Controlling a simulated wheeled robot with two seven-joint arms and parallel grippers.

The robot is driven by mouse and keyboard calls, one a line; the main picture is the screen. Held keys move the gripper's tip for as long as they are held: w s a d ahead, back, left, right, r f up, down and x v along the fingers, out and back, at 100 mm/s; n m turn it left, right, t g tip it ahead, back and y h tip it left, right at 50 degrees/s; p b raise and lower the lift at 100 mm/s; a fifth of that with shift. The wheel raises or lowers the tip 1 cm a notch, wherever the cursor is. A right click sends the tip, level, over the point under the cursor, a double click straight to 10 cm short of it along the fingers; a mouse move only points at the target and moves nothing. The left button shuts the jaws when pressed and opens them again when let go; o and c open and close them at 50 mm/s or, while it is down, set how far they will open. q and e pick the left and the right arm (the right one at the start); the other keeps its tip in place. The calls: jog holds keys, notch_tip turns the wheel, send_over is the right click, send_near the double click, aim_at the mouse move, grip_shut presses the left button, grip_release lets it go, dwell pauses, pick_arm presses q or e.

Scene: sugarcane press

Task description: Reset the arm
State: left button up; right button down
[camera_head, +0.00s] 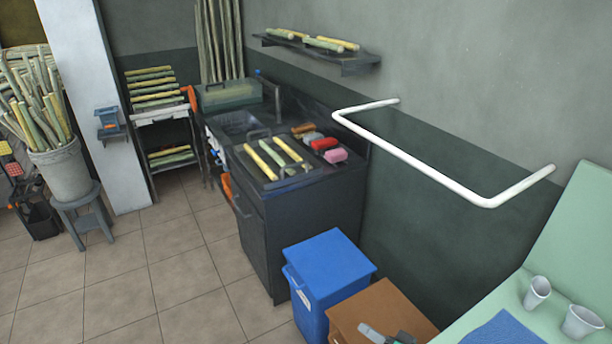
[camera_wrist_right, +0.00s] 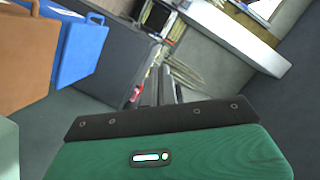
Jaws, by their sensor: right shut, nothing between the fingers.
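My right gripper (camera_head: 371,332) just enters at the bottom edge of the head view, in front of the brown box (camera_head: 382,308). Only its grey tip and a bit of green show there. In the right wrist view its fingers (camera_wrist_right: 167,84) are together and hold nothing. My left gripper is in neither view.
A blue bin (camera_head: 328,262) stands left of the brown box. A light green table (camera_head: 474,318) with white cups (camera_head: 537,292) is at the right. A dark counter (camera_head: 310,205) holds cane pieces. A white rail (camera_head: 420,165) juts from the wall. The tiled floor (camera_head: 130,280) at left is open.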

jog(key=s+a+n+g+h, duration=0.2)
jog(key=s+a+n+h, duration=0.1)
jog(key=s, duration=0.3)
jog(key=s+d+n+g+h, duration=0.1)
jog(key=s+d+g+h, duration=0.25)
jog(key=s+d, duration=0.35)
jog(key=s+d+g+h, duration=0.3)
jog(key=s+d+h, duration=0.1)
jog(key=s, duration=0.6)
notch_tip(320, 180, down, 33)
jog(key=g, duration=0.1)
jog(key=s+d+f, duration=0.1)
jog(key=s+f, duration=0.8)
jog(key=s+d+f+g, duration=0.1)
jog(key=s+d+f, duration=0.1)
jog(key=s+f, duration=0.7)
jog(key=shift+s+d+f, duration=0.3)
jog(key=shift+s+f, duration=0.05)
jog(key=shift+s, duration=0.3)
